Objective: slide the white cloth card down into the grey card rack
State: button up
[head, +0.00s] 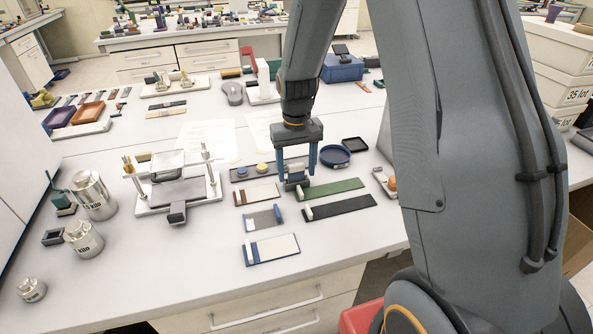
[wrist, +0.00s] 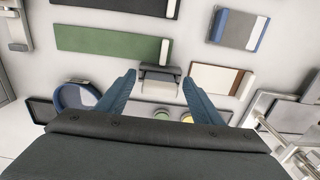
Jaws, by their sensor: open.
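The grey card rack (wrist: 160,69) is a small dark grey block on the table below my gripper. It also shows between the fingers in the head view (head: 295,183). A pale, off-white card (wrist: 158,86), which looks like the white cloth card, is at the rack, its face toward the wrist camera. Its lower edge seems to be at or in the rack; how deep it sits I cannot tell. My gripper (head: 296,178) points down, open, its blue fingers apart on either side of the card. In the wrist view the fingers (wrist: 158,77) show clear gaps to it.
Around the rack lie a green strip (head: 335,187), a black strip (head: 340,207), a brown-and-white board (head: 257,195), and a grey piece with a blue block (head: 263,217). A blue round dish (head: 335,155) is behind right. A press-like fixture (head: 177,190) and steel weights stand left.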

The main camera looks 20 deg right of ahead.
notch_tip(320, 180, up, 7)
jog(key=shift+r+b, duration=0.15)
jog(key=shift+b, duration=0.9)
jog(key=shift+t, duration=0.7)
jog(key=s+f+b, duration=0.1)
jog(key=s, duration=0.4)
jog(key=s+f+b, duration=0.1)
jog(key=s+f, duration=0.1)
jog(key=s, duration=0.4)
jog(key=s+f+b, duration=0.1)
jog(key=s+f, duration=0.1)
jog(key=s, duration=0.4)
jog(key=shift+b, duration=0.3)
